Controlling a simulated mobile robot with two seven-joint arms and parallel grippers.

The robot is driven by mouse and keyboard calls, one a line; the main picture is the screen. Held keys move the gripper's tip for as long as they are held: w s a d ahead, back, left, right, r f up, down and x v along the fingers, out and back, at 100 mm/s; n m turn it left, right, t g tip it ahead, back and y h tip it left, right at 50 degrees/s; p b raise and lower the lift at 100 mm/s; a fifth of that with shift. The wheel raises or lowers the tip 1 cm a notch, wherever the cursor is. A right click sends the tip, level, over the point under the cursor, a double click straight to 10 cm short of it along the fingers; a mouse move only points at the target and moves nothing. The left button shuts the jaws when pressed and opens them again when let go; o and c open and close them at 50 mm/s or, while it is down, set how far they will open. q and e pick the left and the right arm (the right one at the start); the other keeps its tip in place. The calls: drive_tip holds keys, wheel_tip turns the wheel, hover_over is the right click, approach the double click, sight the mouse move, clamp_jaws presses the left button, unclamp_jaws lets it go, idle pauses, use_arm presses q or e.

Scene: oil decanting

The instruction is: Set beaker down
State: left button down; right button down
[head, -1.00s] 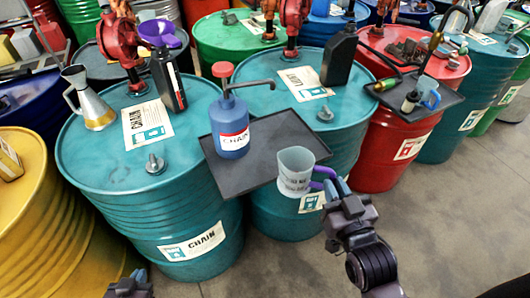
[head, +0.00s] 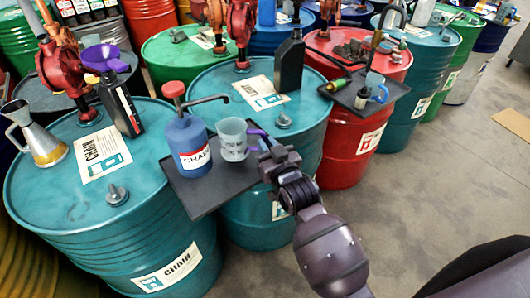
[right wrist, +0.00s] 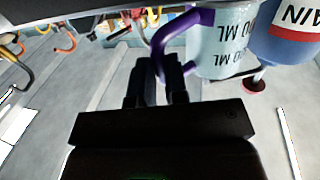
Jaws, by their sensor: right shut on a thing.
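The translucent beaker (head: 232,142) with a purple handle is upright at the dark tray (head: 197,197), just right of the blue CHAIN pump bottle (head: 187,148). I cannot tell whether its base touches the tray. My right gripper (head: 265,148) is shut on the beaker's handle from the right. In the right wrist view the picture is upside down: the beaker (right wrist: 222,45) and its purple handle lie ahead of my right gripper's fingers (right wrist: 158,78), beside the blue bottle (right wrist: 285,35). My left gripper is not in view.
The pump spout reaches over the beaker's top. Teal drums stand behind and beside the tray, with a black bottle (head: 290,62), another black bottle (head: 120,103) and a metal jug (head: 38,135) on them. A red drum (head: 350,140) carries a second tray. Open floor lies to the right.

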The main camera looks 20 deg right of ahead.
drive_tip(key=shift+w+a, duration=0.1)
drive_tip(key=shift+w, duration=0.5)
drive_tip(key=shift+f, duration=1.75)
drive_tip(key=c, duration=1.1)
unclamp_jaws()
drive_tip(key=shift+f, duration=0.15)
drive_tip(key=shift+c, duration=0.2)
